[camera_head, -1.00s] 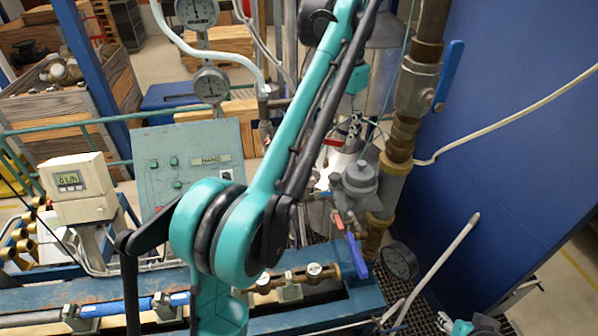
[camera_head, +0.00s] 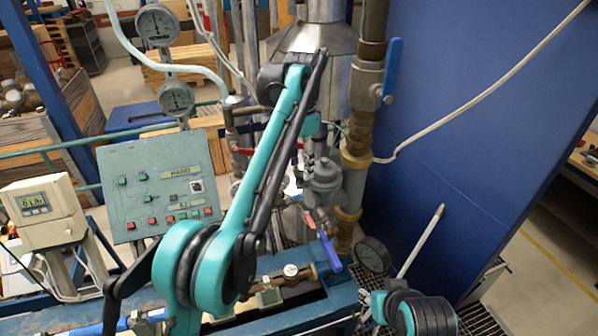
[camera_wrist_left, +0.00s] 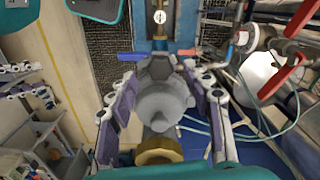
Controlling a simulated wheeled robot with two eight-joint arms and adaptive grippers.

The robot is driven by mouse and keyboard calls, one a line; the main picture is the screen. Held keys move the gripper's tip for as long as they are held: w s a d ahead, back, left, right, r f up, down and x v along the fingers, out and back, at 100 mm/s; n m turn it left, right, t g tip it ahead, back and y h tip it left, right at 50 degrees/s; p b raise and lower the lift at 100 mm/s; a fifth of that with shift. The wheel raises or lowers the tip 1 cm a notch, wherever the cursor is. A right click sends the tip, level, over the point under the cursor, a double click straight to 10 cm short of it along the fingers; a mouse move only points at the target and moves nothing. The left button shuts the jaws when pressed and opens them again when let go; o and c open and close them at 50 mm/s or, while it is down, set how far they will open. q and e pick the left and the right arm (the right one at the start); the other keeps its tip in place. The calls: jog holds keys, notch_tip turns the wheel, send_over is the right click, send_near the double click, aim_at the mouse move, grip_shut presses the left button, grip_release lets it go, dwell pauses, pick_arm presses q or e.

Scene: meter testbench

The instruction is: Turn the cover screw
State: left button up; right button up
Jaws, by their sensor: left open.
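The grey cover screw (camera_head: 323,174), a rounded metal cap, sits on top of a pipe fitting right of the control panel. In the left wrist view the cap (camera_wrist_left: 160,104) lies between the two fingers of my left gripper (camera_wrist_left: 162,80). The fingers are spread to either side of it, and I cannot tell whether they touch it. In the head view my left gripper (camera_head: 312,150) hangs from the wrist just above and beside the cap, partly hidden. My right gripper is not in view.
A thick brass-coloured pipe with a blue-handled valve (camera_head: 392,70) stands close right, before a blue wall (camera_head: 480,110). The control panel (camera_head: 160,185) is left.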

pick_arm(q)
jog(key=shift+f, duration=1)
jog(key=shift+c, duration=0.3)
grip_shut()
jog(key=shift+n, duration=0.3)
jog(key=shift+r+n+p, duration=0.1)
jog(key=shift+n+p, duration=0.4)
jog(key=shift+n, duration=0.4)
jog(key=shift+n+p, duration=0.45)
jog(key=shift+n, duration=1.35)
